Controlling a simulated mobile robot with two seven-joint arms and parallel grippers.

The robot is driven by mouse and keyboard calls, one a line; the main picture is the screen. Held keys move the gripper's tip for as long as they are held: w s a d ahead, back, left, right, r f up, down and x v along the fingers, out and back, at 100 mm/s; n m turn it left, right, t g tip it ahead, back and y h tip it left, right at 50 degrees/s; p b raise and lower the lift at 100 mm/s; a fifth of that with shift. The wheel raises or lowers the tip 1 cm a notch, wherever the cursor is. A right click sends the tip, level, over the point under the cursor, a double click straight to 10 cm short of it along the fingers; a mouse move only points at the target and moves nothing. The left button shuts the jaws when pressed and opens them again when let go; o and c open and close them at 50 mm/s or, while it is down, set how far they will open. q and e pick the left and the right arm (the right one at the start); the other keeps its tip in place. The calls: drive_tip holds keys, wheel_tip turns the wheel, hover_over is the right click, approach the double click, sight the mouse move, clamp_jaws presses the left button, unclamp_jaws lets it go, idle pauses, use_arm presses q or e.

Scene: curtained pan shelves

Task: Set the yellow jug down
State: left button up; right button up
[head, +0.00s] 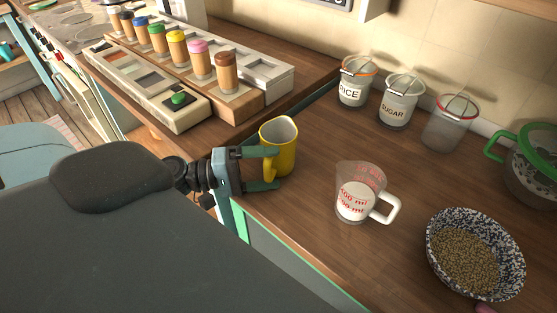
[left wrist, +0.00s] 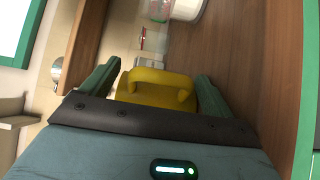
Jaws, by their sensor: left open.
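The yellow jug (head: 283,135) stands upright on the wooden counter (head: 300,225), close to its left front corner. My left gripper (head: 275,168) is open at the jug, with its green fingers reaching in from the left. My right gripper is not in view.
A clear measuring cup (head: 358,192) stands to the right of the jug, and a speckled bowl of grains (head: 433,262) farther right. Several jars, including the rice jar (head: 351,94), line the wall. A spice rack (head: 235,105) stands behind left. Bare counter lies between jug and jars.

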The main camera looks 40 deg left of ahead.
use_arm(q)
drive_tip(key=v, duration=0.4)
drive_tip(key=shift+f+b, duration=0.3)
drive_tip(key=shift+f, duration=0.1)
drive_tip(key=shift+s+a+r, duration=0.15)
drive_tip(key=shift+s+a, duration=0.3)
drive_tip(key=shift+a, duration=0.05)
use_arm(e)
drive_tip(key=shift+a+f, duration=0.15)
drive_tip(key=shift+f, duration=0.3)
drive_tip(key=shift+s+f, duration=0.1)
use_arm(q)
drive_tip(key=shift+r, duration=0.2)
drive_tip(key=c, duration=1.2)
clamp_jaws()
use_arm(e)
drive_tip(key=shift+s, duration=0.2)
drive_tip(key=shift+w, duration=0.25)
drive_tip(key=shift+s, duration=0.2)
